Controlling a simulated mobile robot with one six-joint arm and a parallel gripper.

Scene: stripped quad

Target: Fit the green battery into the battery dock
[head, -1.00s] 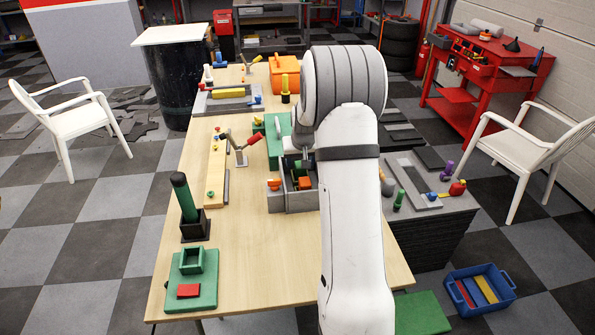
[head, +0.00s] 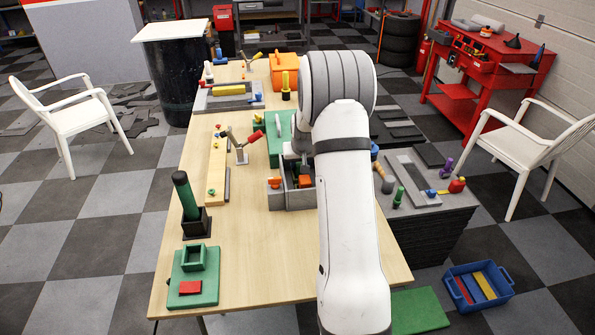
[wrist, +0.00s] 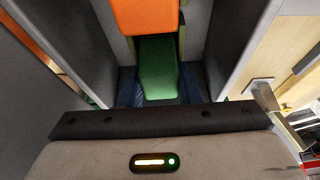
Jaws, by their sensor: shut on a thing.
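The grey battery dock (head: 292,200) is an open-topped box near the middle of the wooden table. My gripper (wrist: 158,86) is shut on the green battery (wrist: 159,65), whose sides lie between the blue finger pads in the wrist view. Grey walls rise on both sides of the battery there, so it is down inside the dock. An orange block (wrist: 146,17) lies just beyond the battery and covers its far end. It also shows inside the dock in the head view (head: 305,181). The battery's lower end is hidden, so its seating cannot be told.
A yellow-and-wood rail (head: 217,170) and a black holder with a green cylinder (head: 187,205) are further left. A green plate with a red block (head: 193,276) is at the front left. The table's front middle is clear.

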